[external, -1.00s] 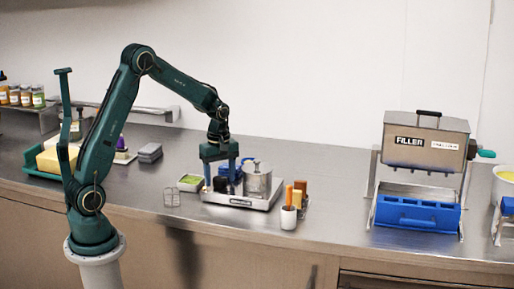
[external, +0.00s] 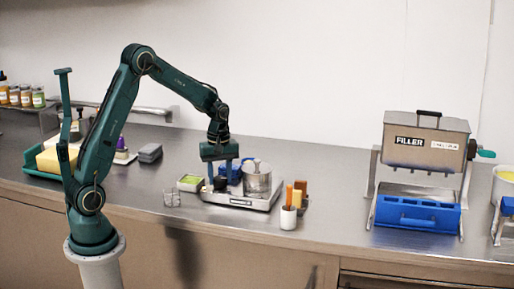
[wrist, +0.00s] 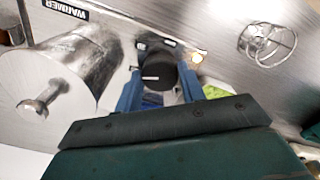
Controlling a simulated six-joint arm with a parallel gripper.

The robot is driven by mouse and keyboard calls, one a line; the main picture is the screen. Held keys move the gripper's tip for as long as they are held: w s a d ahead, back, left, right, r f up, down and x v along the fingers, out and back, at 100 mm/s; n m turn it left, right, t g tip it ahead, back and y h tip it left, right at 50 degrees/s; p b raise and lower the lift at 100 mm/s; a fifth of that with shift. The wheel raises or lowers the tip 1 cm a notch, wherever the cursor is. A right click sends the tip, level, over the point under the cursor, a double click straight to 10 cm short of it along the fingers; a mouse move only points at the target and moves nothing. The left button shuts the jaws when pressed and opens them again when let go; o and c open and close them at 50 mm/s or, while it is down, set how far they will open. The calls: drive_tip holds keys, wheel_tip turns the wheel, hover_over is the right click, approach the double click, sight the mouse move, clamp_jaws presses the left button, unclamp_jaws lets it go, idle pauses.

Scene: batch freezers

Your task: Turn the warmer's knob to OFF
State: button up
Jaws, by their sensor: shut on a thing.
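The warmer (external: 235,199) is a low steel unit on the counter with a lidded steel pot (external: 257,180) on its right part. Its black knob (external: 220,184) is at the left part of the unit. In the wrist view the knob (wrist: 158,72) shows a white pointer line lying nearly level across the picture. My gripper (external: 219,182) points down over the knob, its blue fingers shut on the knob's sides, as the wrist view shows (wrist: 160,80). A small amber light (wrist: 197,58) glows beside the knob. The OFF mark cannot be read.
The pot (wrist: 65,75) stands close beside my gripper. A green-filled tray (external: 190,183), a wire item (external: 172,198) and a white cup with utensils (external: 289,217) are nearby.

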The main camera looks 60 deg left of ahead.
sight(219, 179)
drive_tip(key=m, duration=1)
drive_tip(key=shift+a+m, duration=0.1)
drive_tip(key=shift+m, duration=0.2)
drive_tip(key=m, duration=0.5)
drive_tip(key=shift+m, duration=0.3)
drive_tip(key=m, duration=0.5)
drive_tip(key=shift+m, duration=0.3)
drive_tip(key=o, duration=1)
drive_tip(key=shift+c, duration=0.2)
wheel_tip(219, 179, up, 14)
